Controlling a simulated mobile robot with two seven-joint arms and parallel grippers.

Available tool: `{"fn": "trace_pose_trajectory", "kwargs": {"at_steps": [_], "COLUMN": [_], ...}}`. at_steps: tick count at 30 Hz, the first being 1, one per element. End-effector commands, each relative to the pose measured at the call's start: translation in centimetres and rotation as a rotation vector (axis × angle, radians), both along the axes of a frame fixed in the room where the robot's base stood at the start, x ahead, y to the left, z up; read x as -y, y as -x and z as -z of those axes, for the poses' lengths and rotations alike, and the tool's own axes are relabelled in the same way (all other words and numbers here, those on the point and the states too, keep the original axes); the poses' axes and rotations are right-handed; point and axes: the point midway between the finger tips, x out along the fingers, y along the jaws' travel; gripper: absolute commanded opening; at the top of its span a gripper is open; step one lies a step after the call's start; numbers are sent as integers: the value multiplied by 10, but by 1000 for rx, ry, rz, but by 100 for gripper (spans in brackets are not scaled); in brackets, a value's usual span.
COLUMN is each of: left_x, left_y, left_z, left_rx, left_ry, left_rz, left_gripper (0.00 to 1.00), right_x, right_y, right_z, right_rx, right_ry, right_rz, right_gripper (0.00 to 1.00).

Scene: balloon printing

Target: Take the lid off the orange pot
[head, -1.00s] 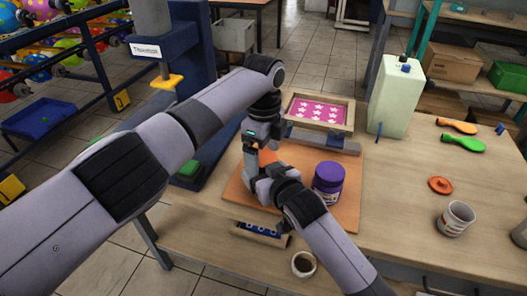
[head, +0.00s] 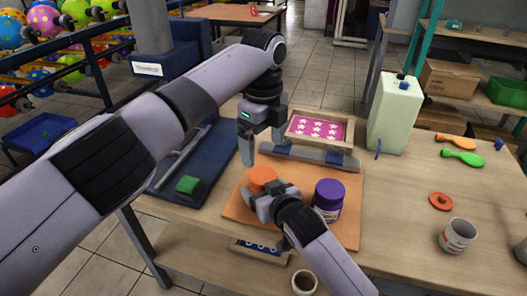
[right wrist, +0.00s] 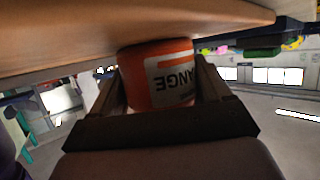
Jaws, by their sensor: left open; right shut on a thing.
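The orange pot (head: 262,176) stands on the orange-brown board (head: 345,226), with its orange top showing in the head view. Its red-orange side with an upside-down label fills the middle of the right wrist view (right wrist: 158,80). My right gripper (head: 264,192) is shut on the pot's body, one finger on each side. My left gripper (head: 262,152) is open and empty, fingers pointing down, just above and behind the pot's top. The purple pot (head: 328,198) stands on the board to the right.
A framed pink star screen (head: 320,130) is behind the board. A pale canister (head: 397,115) stands at the back right. An orange disc (head: 440,200) and a white cup (head: 457,235) are on the right. A green block (head: 188,186) lies on the left.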

Motion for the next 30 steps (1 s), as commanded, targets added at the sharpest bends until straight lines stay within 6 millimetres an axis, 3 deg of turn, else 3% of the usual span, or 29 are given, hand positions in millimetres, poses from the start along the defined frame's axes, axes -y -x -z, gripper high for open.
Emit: {"fn": "trace_pose_trajectory", "kwargs": {"at_steps": [4, 15, 28, 29, 30], "left_x": [-1, -1, 0, 0, 0], "left_y": [0, 1, 0, 0, 0], "left_z": [10, 65, 77, 77, 77], "left_rx": [-4, -4, -1, -1, -1], "left_ry": [-1, 0, 0, 0, 0], "left_rz": [18, 17, 17, 17, 16], "left_gripper": [90, 90, 90, 87, 74], "right_x": [0, 0, 0, 0, 0], "right_y": [0, 0, 0, 0, 0], "right_z": [1, 1, 1, 1, 1], "right_rx": [-2, -1, -1, -1, -1], "right_ry": [1, 1, 1, 1, 1], "right_rz": [1, 1, 1, 1, 1], "right_gripper": [0, 0, 0, 0, 0]}}
